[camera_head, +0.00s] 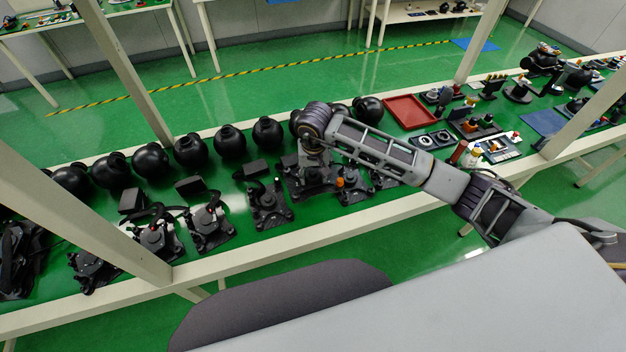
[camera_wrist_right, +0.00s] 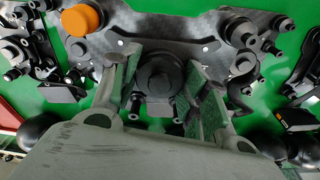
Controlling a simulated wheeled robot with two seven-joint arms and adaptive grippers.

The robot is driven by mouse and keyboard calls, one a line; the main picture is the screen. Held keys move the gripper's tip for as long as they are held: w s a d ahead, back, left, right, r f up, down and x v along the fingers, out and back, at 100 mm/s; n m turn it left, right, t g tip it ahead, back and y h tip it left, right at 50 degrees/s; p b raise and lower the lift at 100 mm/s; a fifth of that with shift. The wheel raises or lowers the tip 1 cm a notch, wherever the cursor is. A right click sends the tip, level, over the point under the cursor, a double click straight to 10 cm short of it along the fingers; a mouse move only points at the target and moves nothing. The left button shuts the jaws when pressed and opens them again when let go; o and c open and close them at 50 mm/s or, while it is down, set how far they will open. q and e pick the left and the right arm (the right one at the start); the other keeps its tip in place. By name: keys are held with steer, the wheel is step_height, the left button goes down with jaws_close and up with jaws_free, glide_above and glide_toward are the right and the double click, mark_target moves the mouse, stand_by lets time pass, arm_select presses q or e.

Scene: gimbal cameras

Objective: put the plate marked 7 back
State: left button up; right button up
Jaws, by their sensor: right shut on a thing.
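I cannot read a 7 or any number on the plate. Whether it rests on the bench or hangs just above it, I cannot tell. An orange cap (camera_wrist_right: 82,20) lies at the plate's left in the wrist view. My left gripper is out of view.
Black gimbal assemblies (camera_head: 267,205) stand close on both sides along the green bench (camera_head: 235,200). Several black spheres (camera_head: 230,142) line its back edge. A red tray (camera_head: 408,112) and small parts lie to the right. Pale posts (camera_head: 125,70) rise in front.

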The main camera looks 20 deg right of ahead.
mark_target(313, 182)
steer(key=shift+f+p, duration=0.35)
steer(key=shift+f, duration=1.45)
steer(key=shift+f+b, duration=0.65)
steer(key=shift+b, duration=0.1)
steer(key=o, duration=1.2)
steer(key=shift+r, duration=0.2)
